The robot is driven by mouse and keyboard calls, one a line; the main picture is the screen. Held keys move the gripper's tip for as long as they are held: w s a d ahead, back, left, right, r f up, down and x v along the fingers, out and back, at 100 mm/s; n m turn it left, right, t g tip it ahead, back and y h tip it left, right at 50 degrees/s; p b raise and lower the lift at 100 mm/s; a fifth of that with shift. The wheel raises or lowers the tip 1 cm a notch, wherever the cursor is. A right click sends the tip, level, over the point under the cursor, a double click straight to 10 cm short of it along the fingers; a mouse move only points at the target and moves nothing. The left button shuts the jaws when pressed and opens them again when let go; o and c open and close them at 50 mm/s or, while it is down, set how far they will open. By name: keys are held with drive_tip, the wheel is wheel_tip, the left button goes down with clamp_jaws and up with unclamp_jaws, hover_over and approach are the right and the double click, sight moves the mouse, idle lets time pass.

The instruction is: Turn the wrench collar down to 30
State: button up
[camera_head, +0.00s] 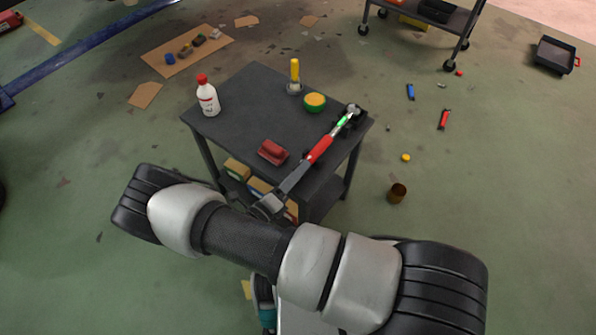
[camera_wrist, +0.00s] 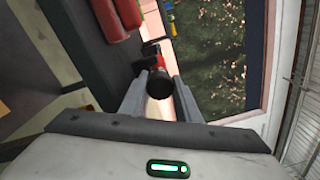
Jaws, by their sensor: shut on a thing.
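The wrench (camera_head: 320,149) lies along the right side of the dark table. It has a red grip, a green-lit part and a metal head at its far end, near a black fixture (camera_head: 347,121). Its black collar (camera_wrist: 160,82) shows end-on in the wrist view, between the two grey fingers. My gripper (camera_head: 305,165) comes in from the near end, in line with the wrench, and is shut on this collar. The fingers touch it on both sides. No scale or number on the wrench can be read.
A red block-like tool (camera_head: 272,151), a white bottle with red cap (camera_head: 208,96), a yellow-handled tool (camera_head: 295,77) and a green-yellow round thing (camera_head: 315,101) stand on the table (camera_head: 245,115). Boxes sit on the lower shelf. A rusty can (camera_head: 397,193) stands on the floor at right.

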drive_tip(key=o, duration=1.1)
